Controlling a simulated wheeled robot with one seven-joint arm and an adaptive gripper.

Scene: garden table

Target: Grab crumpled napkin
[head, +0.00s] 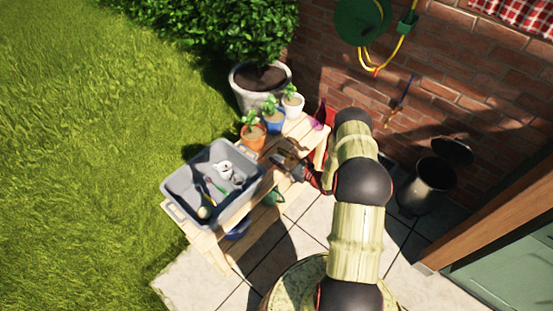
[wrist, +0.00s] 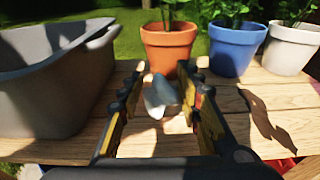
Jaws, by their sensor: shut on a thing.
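The crumpled napkin (wrist: 160,97) is a small grey-white lump in the wrist view. It sits between the two fingers of my gripper (wrist: 162,78), near their tips, in front of the orange pot. My gripper is shut on it, with the fingers still well apart around it. I cannot make out the napkin there. Whether the napkin touches the tabletop is hard to tell.
A grey tub (head: 175,186) holding tools and a white item stands left of my gripper. Orange (head: 253,137), blue (head: 272,119) and white (head: 292,104) potted plants stand behind it. A brick wall (head: 440,90) and black bin (head: 432,180) are to the right.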

